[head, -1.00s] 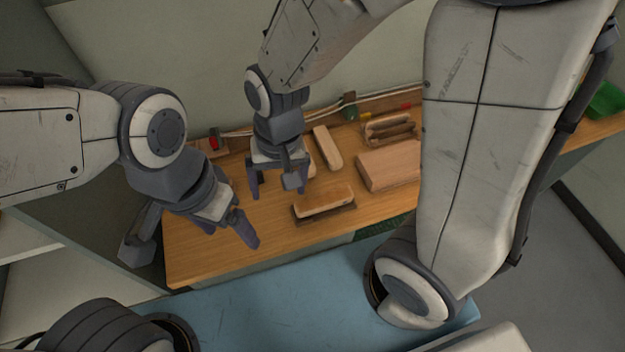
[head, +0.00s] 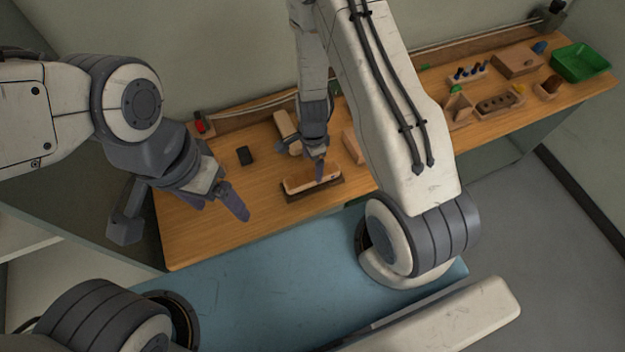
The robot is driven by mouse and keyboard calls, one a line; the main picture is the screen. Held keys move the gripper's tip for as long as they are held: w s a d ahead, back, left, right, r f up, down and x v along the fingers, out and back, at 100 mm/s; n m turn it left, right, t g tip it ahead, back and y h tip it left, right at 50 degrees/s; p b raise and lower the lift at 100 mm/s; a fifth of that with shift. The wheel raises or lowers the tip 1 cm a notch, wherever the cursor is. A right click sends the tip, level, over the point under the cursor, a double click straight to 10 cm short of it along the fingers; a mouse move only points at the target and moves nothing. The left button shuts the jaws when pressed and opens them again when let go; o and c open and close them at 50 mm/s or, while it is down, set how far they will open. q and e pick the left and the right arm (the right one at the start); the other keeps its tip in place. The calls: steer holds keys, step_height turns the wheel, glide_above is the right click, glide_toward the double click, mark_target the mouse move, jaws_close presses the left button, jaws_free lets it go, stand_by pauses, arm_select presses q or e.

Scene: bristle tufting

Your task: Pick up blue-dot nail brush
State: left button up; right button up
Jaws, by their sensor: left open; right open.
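A pale wooden brush block (head: 298,184) lies on a dark rectangular base or tray (head: 318,192) near the front of the wooden bench. A second pale wooden block (head: 285,124) lies further back. I cannot make out a blue dot on either. My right gripper (head: 303,161) is open, with one finger over or beside the front block; contact cannot be told. It partly hides the second block. My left gripper (head: 217,208) is open and empty above the bench's left end.
A wooden box (head: 353,145) is partly hidden by my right arm. At the right are a peg rack (head: 468,75), a holed block (head: 498,104) and a green tray (head: 581,62). The front-left bench top is clear.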

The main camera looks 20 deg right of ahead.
mark_target(313, 174)
step_height(313, 174, down, 7)
steer(key=b, duration=0.6)
steer(key=shift+w+d+f, duration=0.15)
steer(key=shift+f, duration=0.05)
steer(key=shift+r, duration=0.1)
steer(key=shift+c, duration=0.6)
jaws_close()
